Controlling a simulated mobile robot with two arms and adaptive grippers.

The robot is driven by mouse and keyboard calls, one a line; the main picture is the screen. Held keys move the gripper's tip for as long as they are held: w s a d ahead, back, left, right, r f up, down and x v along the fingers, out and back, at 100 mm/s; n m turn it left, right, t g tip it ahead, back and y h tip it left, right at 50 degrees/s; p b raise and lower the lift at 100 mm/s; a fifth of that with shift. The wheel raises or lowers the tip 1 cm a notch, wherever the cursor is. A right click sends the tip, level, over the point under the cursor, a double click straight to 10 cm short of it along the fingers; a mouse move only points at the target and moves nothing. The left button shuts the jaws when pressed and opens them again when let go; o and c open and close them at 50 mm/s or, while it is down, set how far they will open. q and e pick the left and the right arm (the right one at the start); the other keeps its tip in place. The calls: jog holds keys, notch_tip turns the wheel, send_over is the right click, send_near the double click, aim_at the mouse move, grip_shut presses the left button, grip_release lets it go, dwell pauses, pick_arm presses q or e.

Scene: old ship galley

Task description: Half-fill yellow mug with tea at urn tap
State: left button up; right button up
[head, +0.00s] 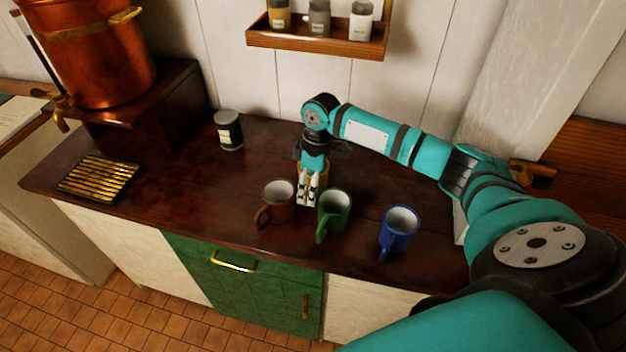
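The yellow mug (326,172) stands on the dark wooden counter, mostly hidden behind my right gripper. Only bits of its yellow side show, between and behind the brown mug and the green mug. My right gripper (309,190) points down at the yellow mug, its pale fingertips close together. I cannot tell whether they grip it. The copper urn (108,62) stands on a raised wooden box at the left. Its brass tap (62,112) hangs over the counter's left end. My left gripper is not in view.
The brown mug (276,205), green mug (333,213) and blue mug (398,232) stand near the front edge. A dark canister (229,132) stands behind. A brass slatted drip tray (98,179) lies at the left. Counter between tray and brown mug is clear. A jar shelf (318,43) hangs above.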

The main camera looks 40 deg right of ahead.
jog(key=c, duration=0.7)
notch_tip(320, 180, up, 10)
jog(key=shift+b, duration=1)
